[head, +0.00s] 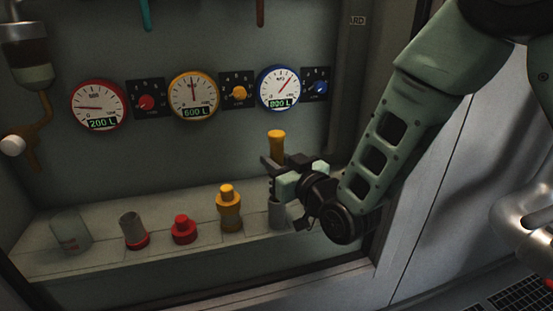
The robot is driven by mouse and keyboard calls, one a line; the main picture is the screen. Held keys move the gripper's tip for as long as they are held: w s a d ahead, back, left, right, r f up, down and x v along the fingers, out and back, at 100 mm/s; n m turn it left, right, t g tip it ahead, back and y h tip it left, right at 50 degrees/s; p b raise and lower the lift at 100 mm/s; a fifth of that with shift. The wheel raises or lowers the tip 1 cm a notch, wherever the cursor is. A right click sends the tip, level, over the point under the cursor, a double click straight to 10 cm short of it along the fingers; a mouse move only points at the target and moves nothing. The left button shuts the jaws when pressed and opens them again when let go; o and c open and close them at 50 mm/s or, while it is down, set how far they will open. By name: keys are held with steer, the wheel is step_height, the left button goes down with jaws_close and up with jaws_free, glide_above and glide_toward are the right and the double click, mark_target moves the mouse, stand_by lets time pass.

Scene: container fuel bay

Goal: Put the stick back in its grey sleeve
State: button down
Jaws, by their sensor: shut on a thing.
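The stick shows as a yellow upper end (277,141) standing upright above my gripper (277,170). My gripper is shut on the stick below that end, over the right part of the shelf. A grey sleeve (277,214) stands upright on the shelf directly below my gripper. The jaws and wrist hide the stick's lower part and the sleeve's top. I cannot tell whether the stick's lower end is inside the sleeve or above it.
On the shelf (105,258), left of the sleeve, stand a yellow fitting (229,210), a red cap (184,230), a grey cylinder with a red base (132,228) and a pale jar (70,231). Gauges (193,95) line the wall behind. A frame edge (375,230) is at right.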

step_height(320, 180, down, 6)
steer(key=b, duration=0.5)
steer(key=shift+f, duration=0.15)
stand_by(0.6)
steer(key=shift+f+b, duration=0.65)
steer(key=shift+b, duration=0.2)
steer(key=c, duration=1.1)
jaws_free()
steer(key=shift+r, duration=0.15)
steer(key=shift+d, duration=0.1)
